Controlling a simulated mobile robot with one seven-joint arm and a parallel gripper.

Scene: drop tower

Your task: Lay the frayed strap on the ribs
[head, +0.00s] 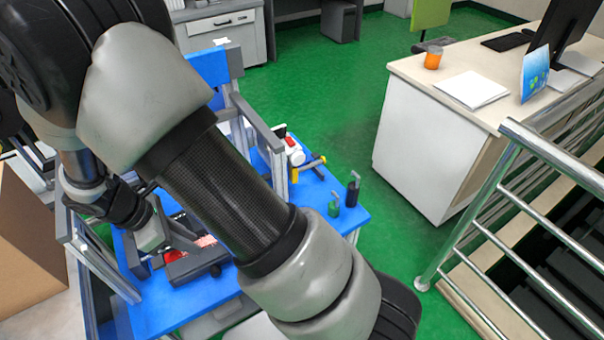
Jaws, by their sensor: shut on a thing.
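My gripper (167,250) is low over the blue bench (170,312), at the lower left of the head view, pointing down. It is shut on a red strip, which I take to be the frayed strap (174,256). A paler red-and-white patch (205,240) shows just to the right, and I cannot tell whether it is the same strap. A dark grey block (197,265) lies close in front of the strip. My arm hides much of the bench, and I cannot make out the ribs or whether the strap touches anything.
A grey-and-blue frame (240,105) rises from the bench. Small bottles (343,196) and a yellow-handled tool (306,163) sit at its right side. A cardboard box (25,250) is at left. Green floor is clear towards a white desk (430,150); metal railings (480,200) stand at right.

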